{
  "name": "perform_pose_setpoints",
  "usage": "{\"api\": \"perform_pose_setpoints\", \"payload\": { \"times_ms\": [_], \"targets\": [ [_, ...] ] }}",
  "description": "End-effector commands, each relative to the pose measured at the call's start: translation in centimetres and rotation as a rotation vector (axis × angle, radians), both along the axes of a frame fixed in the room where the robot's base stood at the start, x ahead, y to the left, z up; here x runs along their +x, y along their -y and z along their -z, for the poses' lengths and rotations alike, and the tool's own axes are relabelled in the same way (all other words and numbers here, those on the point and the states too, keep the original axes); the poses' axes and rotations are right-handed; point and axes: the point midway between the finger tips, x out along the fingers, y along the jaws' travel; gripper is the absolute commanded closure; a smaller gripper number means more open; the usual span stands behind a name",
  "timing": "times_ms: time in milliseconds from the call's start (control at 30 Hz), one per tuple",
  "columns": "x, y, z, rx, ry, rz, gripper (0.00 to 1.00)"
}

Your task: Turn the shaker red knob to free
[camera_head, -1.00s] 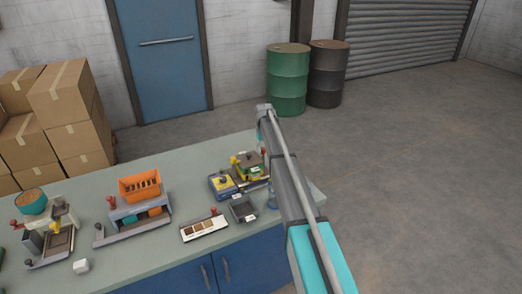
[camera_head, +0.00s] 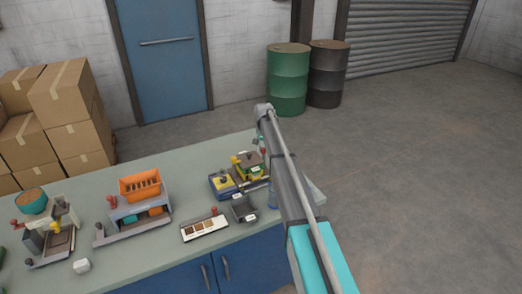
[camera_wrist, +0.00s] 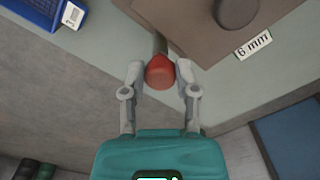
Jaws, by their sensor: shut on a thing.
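In the wrist view my gripper (camera_wrist: 160,88) has a red knob (camera_wrist: 160,73) between its two grey fingers, one on each side. The knob sits at the end of a short dark stem beside a brown plate. A white label reading "6 mm" (camera_wrist: 254,44) lies next to the plate. In the head view my arm hides most of the right end of the bench, and I cannot make out the gripper clearly there. I cannot read the knob's set position.
The bench (camera_head: 120,195) carries a machine with an orange bin (camera_head: 140,186), a white strip with brown squares (camera_head: 204,227), a yellow and blue device (camera_head: 222,183) and a small dark tray (camera_head: 243,207). A blue tray (camera_wrist: 50,12) shows at the wrist view's upper left.

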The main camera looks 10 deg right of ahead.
Motion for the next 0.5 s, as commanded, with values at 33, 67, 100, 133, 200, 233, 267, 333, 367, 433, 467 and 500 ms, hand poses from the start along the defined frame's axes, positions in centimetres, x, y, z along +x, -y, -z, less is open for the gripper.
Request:
{"api": "perform_pose_setpoints", "payload": {
  "times_ms": [33, 67, 100, 133, 200, 233, 267, 333, 367, 433, 467, 500],
  "targets": [
    [0.08, 0.30, -0.03, -0.005, 0.002, 0.007, 1.00],
    [0.09, 0.31, -0.03, -0.005, 0.002, 0.008, 1.00],
    [0.10, 0.32, -0.04, -0.005, 0.002, 0.008, 1.00],
    [0.11, 0.33, -0.04, -0.006, 0.003, 0.008, 1.00],
    [0.14, 0.34, -0.04, -0.006, 0.003, 0.008, 1.00],
    [0.15, 0.35, -0.04, -0.006, 0.003, 0.008, 1.00],
    [0.15, 0.35, -0.04, -0.006, 0.003, 0.008, 1.00],
    [0.18, 0.37, -0.04, -0.006, 0.003, 0.007, 1.00],
    [0.20, 0.38, -0.04, -0.006, 0.003, 0.007, 0.59],
    [0.21, 0.36, -0.04, -0.007, 0.004, 0.007, 0.46],
    [0.21, 0.34, -0.04, -0.005, 0.004, 0.006, 0.40],
    [0.20, 0.29, -0.04, -0.005, 0.004, 0.006, 0.33]
  ]
}}
